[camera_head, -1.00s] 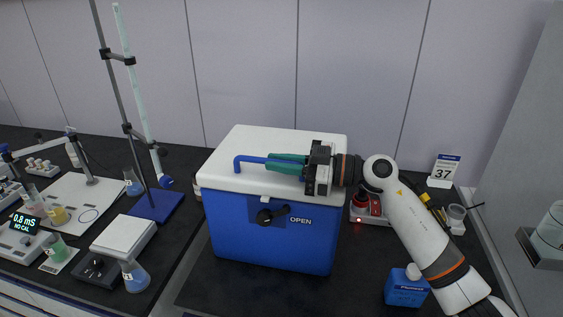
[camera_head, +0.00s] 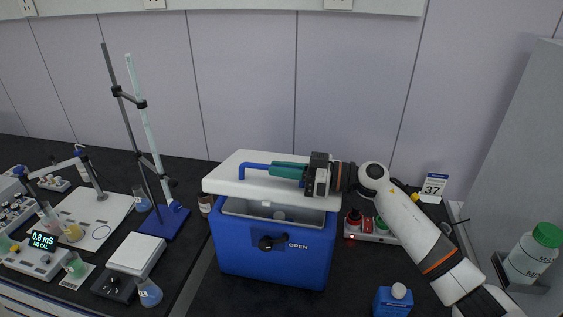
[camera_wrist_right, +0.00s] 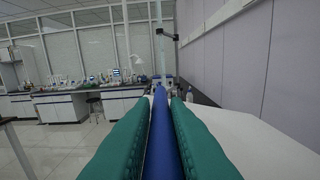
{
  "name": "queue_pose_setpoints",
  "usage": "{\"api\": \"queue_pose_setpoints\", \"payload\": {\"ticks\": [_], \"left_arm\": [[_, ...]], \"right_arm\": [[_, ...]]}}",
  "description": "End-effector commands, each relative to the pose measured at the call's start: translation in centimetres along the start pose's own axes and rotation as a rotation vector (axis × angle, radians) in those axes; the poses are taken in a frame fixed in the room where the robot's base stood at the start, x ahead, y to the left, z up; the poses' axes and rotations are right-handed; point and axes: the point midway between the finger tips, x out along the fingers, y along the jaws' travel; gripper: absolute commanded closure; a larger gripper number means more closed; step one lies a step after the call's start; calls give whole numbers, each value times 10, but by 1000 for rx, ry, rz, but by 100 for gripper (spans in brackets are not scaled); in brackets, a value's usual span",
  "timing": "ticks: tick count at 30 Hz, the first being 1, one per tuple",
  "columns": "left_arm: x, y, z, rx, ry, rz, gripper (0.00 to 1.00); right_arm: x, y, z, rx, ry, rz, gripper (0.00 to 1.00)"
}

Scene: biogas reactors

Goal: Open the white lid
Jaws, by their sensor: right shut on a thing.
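The white lid (camera_head: 228,182) is raised off the front of the blue cooler box (camera_head: 271,256) and tilts up toward the back. A grey interior shows through the gap under it. The black latch (camera_head: 269,243) with the word OPEN is on the box's front. My right gripper (camera_head: 287,170) comes in from the right, its green fingers shut on the blue handle (camera_head: 253,166) on top of the lid. In the right wrist view the blue handle (camera_wrist_right: 161,135) runs between both green fingers, with the white lid (camera_wrist_right: 245,140) at right. My left gripper is not in view.
A stand with a blue base (camera_head: 167,222) and a brown bottle (camera_head: 205,204) are left of the box. A red-lit device (camera_head: 370,230) and a blue bottle (camera_head: 392,301) are at right.

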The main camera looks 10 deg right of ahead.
Motion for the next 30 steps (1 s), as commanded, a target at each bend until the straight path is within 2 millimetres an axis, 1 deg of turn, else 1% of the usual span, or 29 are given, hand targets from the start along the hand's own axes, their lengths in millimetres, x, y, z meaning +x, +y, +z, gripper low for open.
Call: {"api": "queue_pose_setpoints", "payload": {"ticks": [1, 3, 7, 12, 18, 21, 30], "left_arm": [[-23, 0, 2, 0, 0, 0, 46], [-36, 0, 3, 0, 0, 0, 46], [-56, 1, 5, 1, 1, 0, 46], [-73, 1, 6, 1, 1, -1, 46], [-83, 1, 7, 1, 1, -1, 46], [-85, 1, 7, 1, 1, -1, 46], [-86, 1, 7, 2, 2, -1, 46]], "right_arm": [[0, -4, 20, 24, 0, -2, 100], [0, -9, 28, 66, 0, -2, 100], [0, -18, 41, 139, -1, -2, 100], [0, -32, 53, 225, -1, -1, 100], [0, -44, 64, 303, -3, 0, 100], [0, -48, 66, 327, -3, 1, 100], [0, -51, 68, 346, -3, 2, 100]]}}
